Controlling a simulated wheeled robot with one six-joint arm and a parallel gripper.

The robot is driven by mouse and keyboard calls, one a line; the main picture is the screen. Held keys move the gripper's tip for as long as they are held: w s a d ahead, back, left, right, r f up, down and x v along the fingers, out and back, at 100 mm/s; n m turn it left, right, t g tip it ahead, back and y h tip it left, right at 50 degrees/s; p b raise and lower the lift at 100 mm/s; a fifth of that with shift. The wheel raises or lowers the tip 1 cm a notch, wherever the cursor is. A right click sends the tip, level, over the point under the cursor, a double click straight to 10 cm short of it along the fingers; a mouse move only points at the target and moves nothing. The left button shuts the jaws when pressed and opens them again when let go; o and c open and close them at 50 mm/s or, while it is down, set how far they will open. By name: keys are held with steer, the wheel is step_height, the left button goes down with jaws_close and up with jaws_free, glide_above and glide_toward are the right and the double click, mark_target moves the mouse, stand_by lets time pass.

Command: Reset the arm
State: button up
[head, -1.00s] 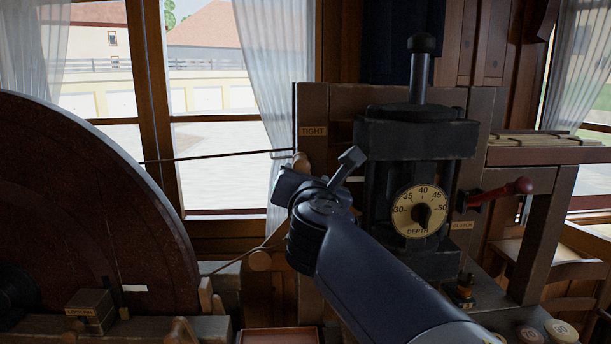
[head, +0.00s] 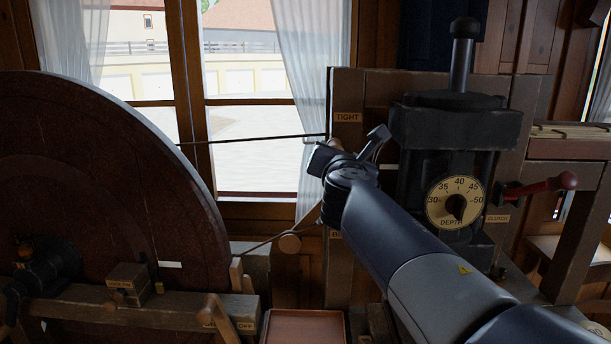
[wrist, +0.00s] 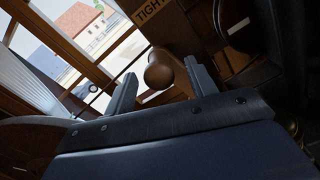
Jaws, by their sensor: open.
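My gripper (wrist: 160,92) is open in the wrist view, its two fingers apart. A rounded wooden knob (wrist: 160,72) shows between and beyond the fingertips; I cannot tell whether they touch it. In the head view my arm reaches up from the lower right, and its end is in front of the machine's wooden post, just below the TIGHT label (head: 347,117). The wooden knob (head: 334,146) shows only partly above my wrist.
A big dark wheel (head: 100,180) fills the left, with a cord (head: 255,140) running to the post. Right of my arm are a black block with a DEPTH dial (head: 454,201) and a red-handled clutch lever (head: 540,187). A reddish tray (head: 305,327) lies low in the middle.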

steer(key=w, duration=0.4)
steer(key=shift+p, duration=0.3)
